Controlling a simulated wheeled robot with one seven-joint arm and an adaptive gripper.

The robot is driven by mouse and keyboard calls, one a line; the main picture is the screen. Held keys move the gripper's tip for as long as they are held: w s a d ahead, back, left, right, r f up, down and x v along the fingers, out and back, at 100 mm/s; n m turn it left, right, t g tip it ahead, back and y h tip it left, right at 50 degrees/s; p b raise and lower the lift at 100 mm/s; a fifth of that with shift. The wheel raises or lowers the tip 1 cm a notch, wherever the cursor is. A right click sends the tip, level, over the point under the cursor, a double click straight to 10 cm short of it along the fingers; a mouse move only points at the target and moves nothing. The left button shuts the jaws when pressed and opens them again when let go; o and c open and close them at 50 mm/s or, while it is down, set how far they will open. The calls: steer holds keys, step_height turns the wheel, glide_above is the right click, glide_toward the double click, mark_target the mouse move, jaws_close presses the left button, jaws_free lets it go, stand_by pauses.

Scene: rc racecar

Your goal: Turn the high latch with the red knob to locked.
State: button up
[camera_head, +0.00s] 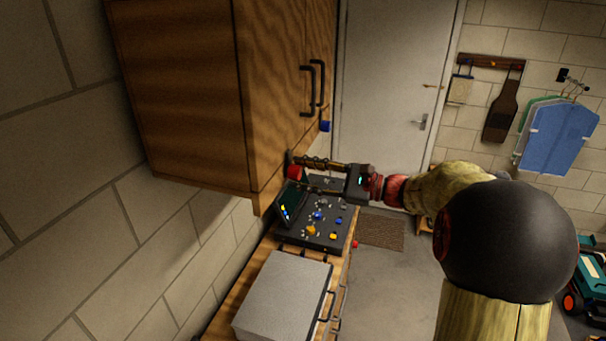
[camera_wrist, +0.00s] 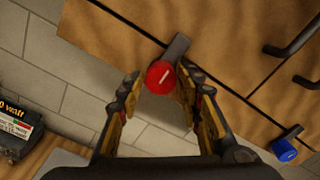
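The red knob (camera_wrist: 159,78) is round, with a pale line across its face slanting up to the right in the wrist view. It sits on a dark grey latch bar (camera_wrist: 178,47) that slants up and right at the cabinet's lower edge. The red knob also shows in the head view (camera_head: 294,172). My gripper (camera_wrist: 157,88) is open, with one finger on each side of the knob in the wrist view. I cannot tell whether either finger touches it. In the head view my gripper (camera_head: 306,175) reaches leftward to the knob, which partly hides behind the fingers.
A blue knob (camera_wrist: 285,150) sits on another latch of the wooden cabinet (camera_head: 185,90). Dark door handles (camera_head: 307,91) project nearby. Below are a dark case with small parts (camera_head: 325,225) and a grey box (camera_head: 284,295) on the bench.

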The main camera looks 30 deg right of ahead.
steer(key=shift+o, duration=1.1)
steer(key=v, duration=1.2)
